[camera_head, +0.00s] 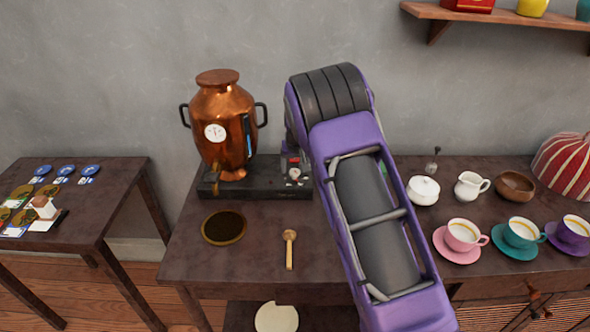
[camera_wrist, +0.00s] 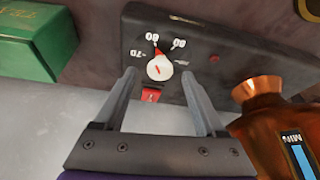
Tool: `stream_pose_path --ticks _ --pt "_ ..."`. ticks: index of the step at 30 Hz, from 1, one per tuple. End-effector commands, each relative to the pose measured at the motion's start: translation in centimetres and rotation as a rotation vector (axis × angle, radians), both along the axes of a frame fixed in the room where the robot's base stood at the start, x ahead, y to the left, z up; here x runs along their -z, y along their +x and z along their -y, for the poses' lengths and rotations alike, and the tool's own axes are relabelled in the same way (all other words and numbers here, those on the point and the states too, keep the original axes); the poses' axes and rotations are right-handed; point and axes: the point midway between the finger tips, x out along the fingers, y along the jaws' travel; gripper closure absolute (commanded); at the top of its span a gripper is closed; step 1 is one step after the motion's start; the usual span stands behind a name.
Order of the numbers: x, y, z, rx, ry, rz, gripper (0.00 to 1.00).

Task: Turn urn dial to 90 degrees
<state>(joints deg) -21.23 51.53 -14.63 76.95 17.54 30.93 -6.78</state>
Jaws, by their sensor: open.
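The urn dial (camera_wrist: 160,68) is a round white knob with a red pointer on the dark urn base (camera_wrist: 240,40). In the wrist view its pointer leans up and slightly left, toward the upper-left number mark. Small white number marks stand around it; their exact reading is hard to tell. The dial also shows small in the head view (camera_head: 295,173). My gripper (camera_wrist: 159,76) is open, with one finger on each side of the dial; I cannot tell whether they touch it. The copper urn (camera_head: 222,125) stands upright on the base, left of the dial in the head view.
A red piece (camera_wrist: 152,94) sits just below the dial in the wrist view, between the fingers. A green box (camera_wrist: 35,45) is at the left there. In the head view, a wooden spoon (camera_head: 289,250) and a round dark mat (camera_head: 223,228) lie in front; cups stand at right.

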Motion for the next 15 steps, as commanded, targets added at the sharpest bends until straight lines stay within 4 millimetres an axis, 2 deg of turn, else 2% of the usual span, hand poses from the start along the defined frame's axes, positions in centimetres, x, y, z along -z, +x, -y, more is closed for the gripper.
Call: stream_pose_path --ticks 4,13,15 --pt "1.01 0.45 -0.05 -0.001 0.0 0.001 0.28" --pt "1.2 0.5 -0.06 -0.001 0.0 0.001 0.28" --pt "1.2 0.5 -0.07 -0.001 0.0 0.001 0.38"
